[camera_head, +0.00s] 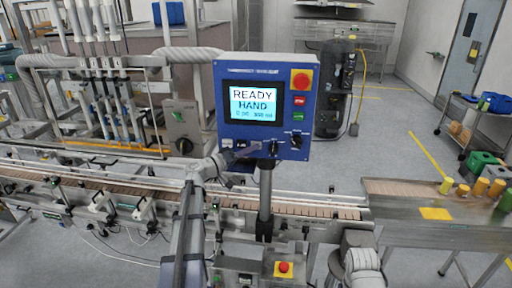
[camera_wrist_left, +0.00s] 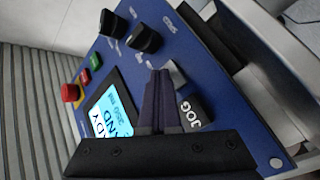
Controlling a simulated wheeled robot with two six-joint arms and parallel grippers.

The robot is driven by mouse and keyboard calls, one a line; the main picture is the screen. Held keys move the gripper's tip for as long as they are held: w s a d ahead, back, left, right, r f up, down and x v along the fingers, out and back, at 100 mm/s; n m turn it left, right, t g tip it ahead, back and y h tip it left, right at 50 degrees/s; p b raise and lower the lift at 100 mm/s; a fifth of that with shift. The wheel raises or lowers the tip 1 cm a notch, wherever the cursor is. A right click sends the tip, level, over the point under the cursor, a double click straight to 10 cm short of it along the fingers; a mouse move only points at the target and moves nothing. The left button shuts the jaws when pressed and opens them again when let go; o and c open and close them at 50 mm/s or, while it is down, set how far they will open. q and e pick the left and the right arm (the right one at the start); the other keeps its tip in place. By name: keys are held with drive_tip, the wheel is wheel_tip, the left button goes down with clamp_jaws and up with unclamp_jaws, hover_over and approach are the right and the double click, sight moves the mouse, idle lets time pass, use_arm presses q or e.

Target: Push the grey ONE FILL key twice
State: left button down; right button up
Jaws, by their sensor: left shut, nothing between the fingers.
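The blue control panel (camera_head: 264,76) stands on a post. Its screen (camera_head: 253,104) reads READY HAND, with a smaller line below. My left gripper (camera_head: 256,149) is shut and empty, its tips at the panel's lower edge, covering part of the key row below the screen. In the left wrist view the shut fingertips (camera_wrist_left: 159,75) lie beside the grey key (camera_wrist_left: 178,74), over the panel face. The key is partly hidden and its label cannot be read. The JOG key (camera_wrist_left: 193,113) shows next to it. I cannot tell whether the tips touch the grey key. My right gripper is not in view.
Two black knobs (camera_wrist_left: 145,39) sit near the grey key. A red mushroom button (camera_head: 301,80) is at the panel's upper right, above a red and a green key. The conveyor (camera_head: 310,210) runs below the panel. Coloured containers (camera_head: 480,187) stand at right.

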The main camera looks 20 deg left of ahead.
use_arm(q)
drive_tip(key=shift+s+d, duration=0.15)
drive_tip(key=shift+s, duration=0.6)
drive_tip(key=shift+s, duration=0.1)
drive_tip(key=s, duration=0.2)
drive_tip(key=s+d, duration=0.1)
drive_tip(key=s, duration=0.1)
drive_tip(key=shift+s+d, duration=0.2)
drive_tip(key=shift+s, duration=0.1)
idle(0.5)
drive_tip(key=s+d+f+m+g+y+b, duration=0.1)
drive_tip(key=s+d+f+m+g+b, duration=0.35)
drive_tip(key=d+f, duration=0.8)
drive_tip(key=s+d+f+m+g+b, duration=0.1)
drive_tip(key=s+d+f+g, duration=0.8)
drive_tip(key=d, duration=0.7)
drive_tip(key=s+d+f+m+g+y+b, duration=0.1)
drive_tip(key=s+f+m+g+y+b, duration=0.1)
drive_tip(key=s+f+y, duration=0.7)
drive_tip(key=s+f+g+b, duration=0.1)
drive_tip(key=s+f+b, duration=0.1)
drive_tip(key=s, duration=0.1)
drive_tip(key=shift+d+f+y, duration=0.3)
drive_tip(key=shift+d+y, duration=0.05)
drive_tip(key=shift+y, duration=0.05)
